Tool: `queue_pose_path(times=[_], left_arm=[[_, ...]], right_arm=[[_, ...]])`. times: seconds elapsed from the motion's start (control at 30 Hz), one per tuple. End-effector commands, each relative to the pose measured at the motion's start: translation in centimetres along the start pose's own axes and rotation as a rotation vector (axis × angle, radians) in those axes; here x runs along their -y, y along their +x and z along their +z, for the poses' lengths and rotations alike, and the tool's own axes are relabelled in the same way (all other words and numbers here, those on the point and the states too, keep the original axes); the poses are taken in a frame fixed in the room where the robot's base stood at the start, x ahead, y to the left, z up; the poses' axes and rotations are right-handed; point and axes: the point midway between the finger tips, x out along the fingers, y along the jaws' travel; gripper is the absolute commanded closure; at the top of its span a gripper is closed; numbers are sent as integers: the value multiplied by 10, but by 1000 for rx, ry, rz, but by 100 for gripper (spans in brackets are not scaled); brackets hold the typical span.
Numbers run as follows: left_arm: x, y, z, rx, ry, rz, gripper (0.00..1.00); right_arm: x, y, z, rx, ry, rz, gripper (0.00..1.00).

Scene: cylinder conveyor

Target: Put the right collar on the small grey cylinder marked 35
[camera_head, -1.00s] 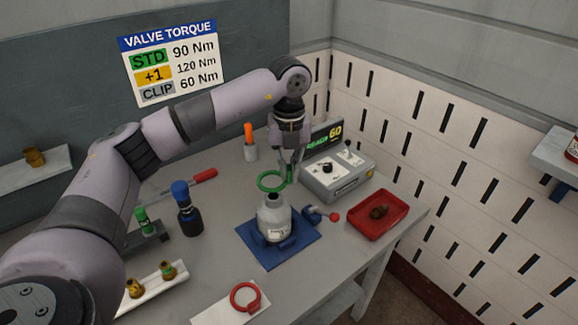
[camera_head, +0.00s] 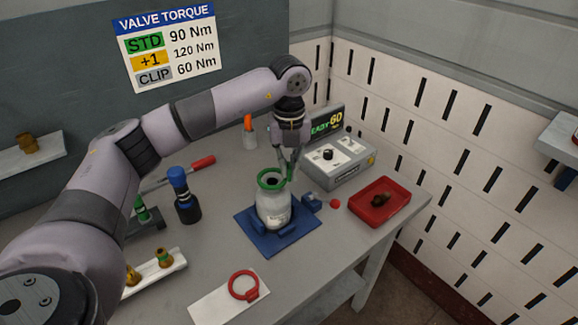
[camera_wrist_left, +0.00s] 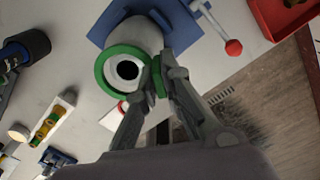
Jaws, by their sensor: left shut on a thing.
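The small grey cylinder (camera_head: 273,212) stands upright in a blue clamp on a blue mat (camera_head: 252,247). Its dark open top shows in the left wrist view (camera_wrist_left: 127,70). The green collar (camera_head: 271,176) is at the cylinder's top; in the left wrist view its ring (camera_wrist_left: 107,88) surrounds the top opening. I cannot tell whether it rests on the cylinder. My left gripper (camera_head: 288,168) is shut on the green collar's tab (camera_wrist_left: 158,75). The red collar (camera_head: 243,285) lies on a white plate (camera_head: 226,302) at the front. My right gripper is not in view.
A grey control box (camera_head: 340,165) with a lit display stands behind the cylinder. A red tray (camera_head: 377,217) with a brown part is at right. A dark blue tool (camera_head: 184,195) stands at left. A red-knobbed clamp lever (camera_head: 335,204) sticks out beside the cylinder.

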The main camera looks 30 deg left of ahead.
Motion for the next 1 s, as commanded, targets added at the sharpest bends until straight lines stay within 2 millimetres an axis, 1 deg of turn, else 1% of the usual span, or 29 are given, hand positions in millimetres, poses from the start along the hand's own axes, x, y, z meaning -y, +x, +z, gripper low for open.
queue_pose_path(times=[0.37,1.0], left_arm=[[0,2,0,0,0,0,100],[0,18,0,0,0,0,100]], right_arm=[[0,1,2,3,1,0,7],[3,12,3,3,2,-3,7]])
